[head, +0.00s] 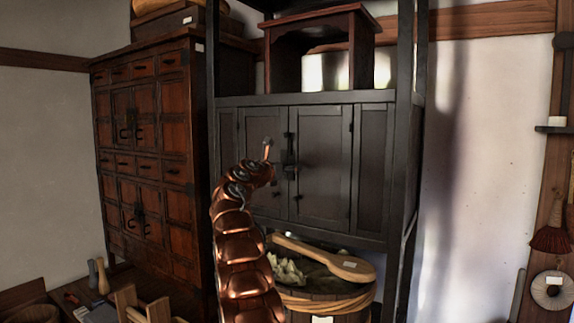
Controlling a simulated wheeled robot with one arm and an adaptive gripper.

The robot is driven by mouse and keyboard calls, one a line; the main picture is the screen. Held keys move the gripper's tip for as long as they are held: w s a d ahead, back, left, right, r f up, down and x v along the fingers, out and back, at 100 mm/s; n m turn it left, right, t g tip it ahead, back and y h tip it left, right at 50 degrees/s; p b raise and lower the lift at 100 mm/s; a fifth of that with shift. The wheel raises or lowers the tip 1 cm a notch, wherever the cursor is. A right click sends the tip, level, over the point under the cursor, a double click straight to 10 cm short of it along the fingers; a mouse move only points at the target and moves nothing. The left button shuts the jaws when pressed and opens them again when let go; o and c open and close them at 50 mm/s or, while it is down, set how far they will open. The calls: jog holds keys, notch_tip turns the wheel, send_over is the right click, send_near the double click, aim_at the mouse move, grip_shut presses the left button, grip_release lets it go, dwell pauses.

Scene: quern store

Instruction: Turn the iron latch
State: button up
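The iron latch (289,156) is a small black fitting at the seam between the two doors of the dark cabinet (322,165). Both doors look closed. My gripper (267,145) is at the end of my copper arm, just left of the latch in the picture. It looks small and pale, and whether it touches the latch or the door cannot be told. My arm covers the lower left part of the cabinet front. Whether the fingers are open or shut is too small to see.
Below the cabinet, a tub (328,304) holds a wooden paddle (325,257) and pale pieces. A brown chest (150,160) with iron fittings stands on the left. A low wooden stand (385,29) sits on top of the cabinet. Tools hang at the far right.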

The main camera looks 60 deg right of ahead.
jog(key=shift+d, duration=0.2)
jog(key=c, duration=1.2)
